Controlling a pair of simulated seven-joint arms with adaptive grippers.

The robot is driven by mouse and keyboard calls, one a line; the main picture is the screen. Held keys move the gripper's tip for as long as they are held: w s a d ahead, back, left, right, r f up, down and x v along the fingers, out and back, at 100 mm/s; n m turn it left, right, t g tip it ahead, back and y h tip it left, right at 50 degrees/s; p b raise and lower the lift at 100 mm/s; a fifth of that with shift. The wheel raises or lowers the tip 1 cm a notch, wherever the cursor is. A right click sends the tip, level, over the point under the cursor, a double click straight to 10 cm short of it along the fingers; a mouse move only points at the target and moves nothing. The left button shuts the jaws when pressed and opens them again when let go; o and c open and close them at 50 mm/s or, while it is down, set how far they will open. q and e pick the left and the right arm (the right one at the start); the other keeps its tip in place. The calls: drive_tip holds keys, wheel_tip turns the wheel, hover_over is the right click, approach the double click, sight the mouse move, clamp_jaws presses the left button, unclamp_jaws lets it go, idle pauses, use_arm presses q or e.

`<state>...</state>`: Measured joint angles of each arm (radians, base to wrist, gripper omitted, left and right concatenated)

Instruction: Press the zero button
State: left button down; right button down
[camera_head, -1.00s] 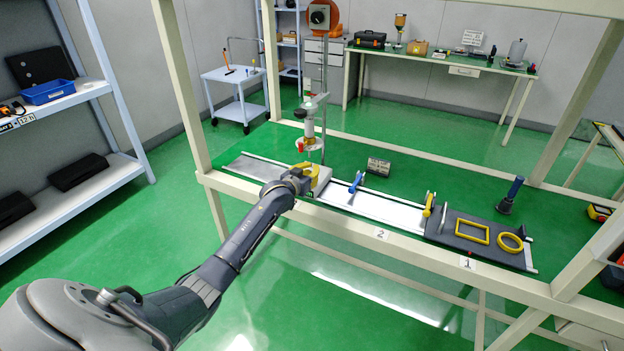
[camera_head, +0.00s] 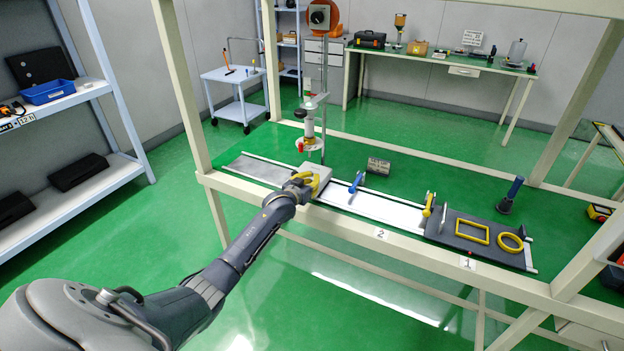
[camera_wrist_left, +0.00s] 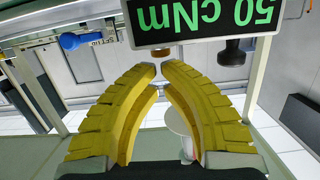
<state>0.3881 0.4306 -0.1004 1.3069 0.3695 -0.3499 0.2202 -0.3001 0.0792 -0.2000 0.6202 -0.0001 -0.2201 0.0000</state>
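My left gripper (camera_head: 308,182) is at the near side of a pale grey box (camera_head: 323,175) on the bench and hides part of it. In the left wrist view its yellow fingers (camera_wrist_left: 162,70) are brought together at the tips, with nothing seen between them. Just beyond the tips is a small orange-brown button (camera_wrist_left: 162,52), beneath a black display (camera_wrist_left: 200,18) reading "50 cNm" upside down. Whether the tips touch this button cannot be told. No label for zero can be read. A black knob (camera_wrist_left: 233,52) sits right of the button. My right gripper is not in view.
A stand with a red-handled fitting (camera_head: 308,140) rises behind the box. A blue lever (camera_head: 356,182) and a rail stretch right, towards a dark panel (camera_head: 460,243) with yellow shapes. A grey cylinder (camera_head: 378,166) lies behind the rail. The frame's posts flank the bench.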

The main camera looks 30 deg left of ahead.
use_arm(q)
drive_tip(key=shift+f, duration=0.8)
drive_tip(key=shift+r, duration=0.15)
drive_tip(key=shift+d+r, duration=0.1)
drive_tip(key=shift+r, duration=0.2)
drive_tip(key=r, duration=0.3)
drive_tip(key=shift+s+r, duration=0.25)
drive_tip(key=shift+s, duration=0.05)
drive_tip(key=v, duration=0.9)
drive_tip(key=shift+s, duration=0.3)
